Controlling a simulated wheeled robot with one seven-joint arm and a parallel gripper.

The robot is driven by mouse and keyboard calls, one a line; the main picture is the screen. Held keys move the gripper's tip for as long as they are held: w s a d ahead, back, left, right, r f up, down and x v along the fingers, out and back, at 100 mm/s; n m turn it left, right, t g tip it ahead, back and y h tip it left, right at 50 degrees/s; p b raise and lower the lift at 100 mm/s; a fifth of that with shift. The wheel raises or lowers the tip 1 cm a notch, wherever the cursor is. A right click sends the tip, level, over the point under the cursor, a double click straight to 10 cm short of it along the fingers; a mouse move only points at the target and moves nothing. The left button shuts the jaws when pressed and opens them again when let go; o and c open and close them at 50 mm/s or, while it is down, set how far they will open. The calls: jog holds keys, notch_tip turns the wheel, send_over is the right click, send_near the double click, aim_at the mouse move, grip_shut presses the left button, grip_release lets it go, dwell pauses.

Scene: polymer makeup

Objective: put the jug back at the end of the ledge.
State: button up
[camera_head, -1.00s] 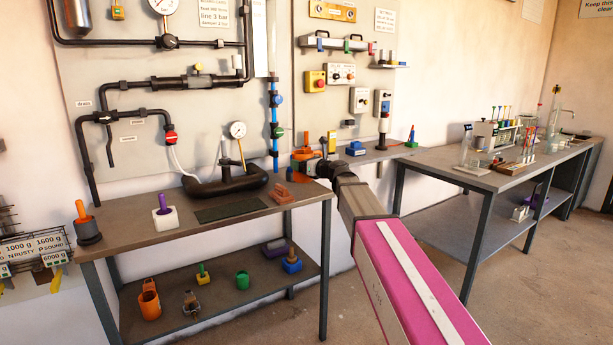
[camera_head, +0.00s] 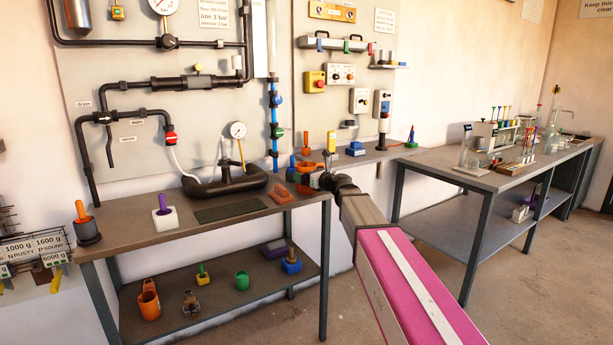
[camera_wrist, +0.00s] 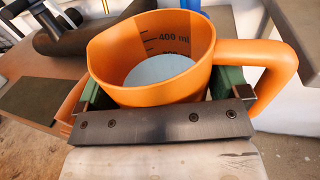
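The orange jug (camera_wrist: 140,85) fills the middle of the wrist view. It has dark measuring marks, a pale grey-blue inside bottom and a handle on the right. The green finger pads of my gripper (camera_wrist: 168,98) lie against both sides of its body, and the gripper appears shut on it. In the head view the jug (camera_head: 311,167) sits at the tip of my gripper (camera_head: 318,178), by the right end of the near bench. The ledge (camera_head: 372,157) runs along the wall between the two benches. My gripper hides the contact below the jug.
A blue block (camera_head: 355,149), a yellow-fronted item (camera_head: 331,142) and an orange peg (camera_head: 306,143) stand on or near the ledge. A black pipe (camera_head: 225,185) runs behind.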

jog(key=v, duration=1.2)
jog(key=s+d+f+n+g+h, duration=0.1)
jog(key=s+f+n+g+h, duration=0.1)
jog(key=s+f+n, duration=0.45)
jog(key=s+d+f+n+g+h, duration=0.2)
jog(key=f+n+g, duration=0.15)
jog(key=f, duration=0.55)
jog(key=s+d+f+n+g+h, duration=0.1)
jog(key=s+f+n+g+h, duration=0.1)
jog(key=s+f+n, duration=0.45)
jog(key=s+d+f+n+g+h, duration=0.4)
jog(key=s+d+f+n+h, duration=0.3)
jog(key=s+d+f+n, duration=0.3)
notch_tip(320, 180, down, 3)
jog(key=shift+s+d+h, duration=0.2)
jog(key=shift+s+h, duration=0.1)
jog(key=shift+s, duration=0.25)
